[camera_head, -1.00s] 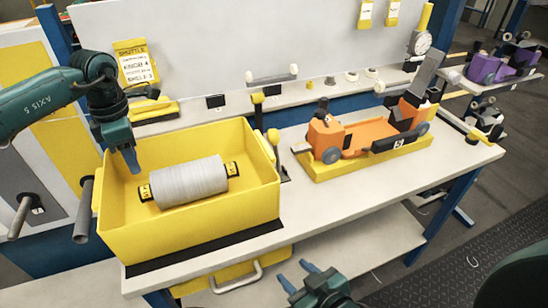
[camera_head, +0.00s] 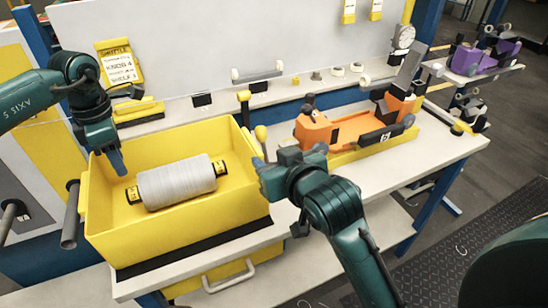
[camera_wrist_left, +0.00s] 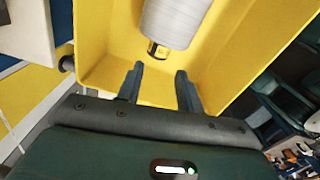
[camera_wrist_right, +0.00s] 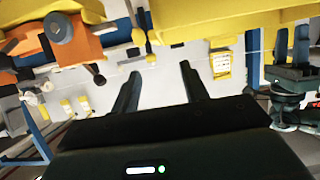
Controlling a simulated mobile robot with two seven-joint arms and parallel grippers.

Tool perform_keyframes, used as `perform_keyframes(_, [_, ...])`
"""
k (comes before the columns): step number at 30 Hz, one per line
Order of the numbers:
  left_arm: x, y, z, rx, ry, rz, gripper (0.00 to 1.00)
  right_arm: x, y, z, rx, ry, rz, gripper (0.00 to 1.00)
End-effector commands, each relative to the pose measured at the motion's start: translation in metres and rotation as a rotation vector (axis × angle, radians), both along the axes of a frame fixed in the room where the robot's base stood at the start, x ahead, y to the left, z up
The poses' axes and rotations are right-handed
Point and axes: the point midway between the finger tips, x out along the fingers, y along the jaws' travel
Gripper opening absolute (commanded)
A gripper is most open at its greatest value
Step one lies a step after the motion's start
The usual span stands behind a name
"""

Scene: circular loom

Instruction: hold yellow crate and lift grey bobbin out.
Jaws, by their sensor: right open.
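The yellow crate (camera_head: 170,233) sits on the near left of the bench. The grey bobbin (camera_head: 176,183), with black and yellow ends, lies on its side inside; its end shows in the left wrist view (camera_wrist_left: 172,22). My left gripper (camera_head: 119,163) points down at the crate's left end, fingers apart with nothing seen between them (camera_wrist_left: 159,75); I cannot tell whether they touch the wall. My right gripper (camera_head: 262,170) is open and empty just beside the crate's right wall. In the right wrist view its fingers (camera_wrist_right: 160,72) are spread below the crate's edge (camera_wrist_right: 230,15).
An orange shuttle (camera_head: 345,130) stands on a yellow base to the right. A drawer handle (camera_head: 228,277) sits below the bench top.

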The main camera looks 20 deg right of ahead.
Motion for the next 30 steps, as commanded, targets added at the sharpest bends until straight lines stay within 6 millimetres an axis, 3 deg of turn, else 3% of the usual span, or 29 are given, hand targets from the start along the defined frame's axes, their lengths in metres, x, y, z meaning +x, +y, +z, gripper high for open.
perform_keyframes(8, [0.000, 0.000, 0.000, 0.000, 0.000, 0.000, 0.36, 0.020, 0.000, -0.007, 0.012, 0.021, -0.020, 0.45])
perform_keyframes(21, [0.000, 0.000, 0.000, 0.000, 0.000, 0.000, 0.36, 0.096, 0.009, -0.039, 0.012, 0.020, -0.019, 0.45])
perform_keyframes(30, [0.000, 0.000, 0.000, 0.000, 0.000, 0.000, 0.36, 0.120, 0.011, -0.049, 0.012, 0.019, -0.018, 0.45])
